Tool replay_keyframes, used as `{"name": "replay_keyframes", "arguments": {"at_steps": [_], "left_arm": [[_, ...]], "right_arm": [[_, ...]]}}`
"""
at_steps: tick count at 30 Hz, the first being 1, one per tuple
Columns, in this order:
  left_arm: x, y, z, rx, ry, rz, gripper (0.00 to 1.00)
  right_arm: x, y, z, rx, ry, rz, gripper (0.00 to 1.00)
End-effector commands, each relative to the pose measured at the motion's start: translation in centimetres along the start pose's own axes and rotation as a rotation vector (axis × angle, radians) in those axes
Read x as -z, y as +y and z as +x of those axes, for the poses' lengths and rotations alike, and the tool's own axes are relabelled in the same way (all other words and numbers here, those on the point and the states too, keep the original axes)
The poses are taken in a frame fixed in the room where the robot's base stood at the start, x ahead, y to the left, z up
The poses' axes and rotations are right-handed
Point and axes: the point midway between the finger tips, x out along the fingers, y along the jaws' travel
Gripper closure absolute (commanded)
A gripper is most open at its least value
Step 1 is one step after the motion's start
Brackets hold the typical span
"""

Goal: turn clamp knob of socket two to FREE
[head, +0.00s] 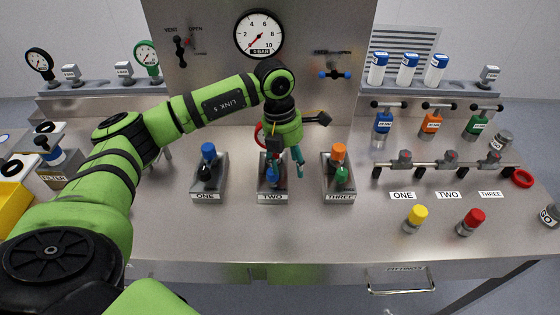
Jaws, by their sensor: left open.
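Socket two (272,197) is the middle one of three grey blocks on the steel bench, with a TWO label on its front. A blue part (272,176) shows on it, below my left gripper. The rest of the socket top, including any FREE marking, is hidden or too small to read. My left gripper (287,166) points down over socket two, with a dark finger and a teal finger apart. I cannot tell whether the fingers touch the blue part. A red ring edge (259,135) shows behind the gripper. My right gripper is not in view.
Socket one (205,196) with a blue cap and socket three (339,196) with an orange cap flank it closely. At right stand a pipe manifold (440,169), yellow (416,218) and red (473,220) knobs. A panel with a gauge (259,34) rises behind. The bench front is clear.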

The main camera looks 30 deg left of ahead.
Motion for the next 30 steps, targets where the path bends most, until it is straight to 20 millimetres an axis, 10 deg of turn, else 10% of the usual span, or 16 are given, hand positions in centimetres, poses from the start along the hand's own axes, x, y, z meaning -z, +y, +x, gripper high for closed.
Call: {"name": "replay_keyframes", "arguments": {"at_steps": [6,30], "left_arm": [[1.7,4.5,-1.8,-0.152,0.077,-0.061,0.44],[2.1,5.2,5.0,-0.147,0.074,-0.056,0.44]], "right_arm": [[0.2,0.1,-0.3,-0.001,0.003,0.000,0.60],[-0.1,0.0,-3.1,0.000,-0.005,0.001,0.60]]}}
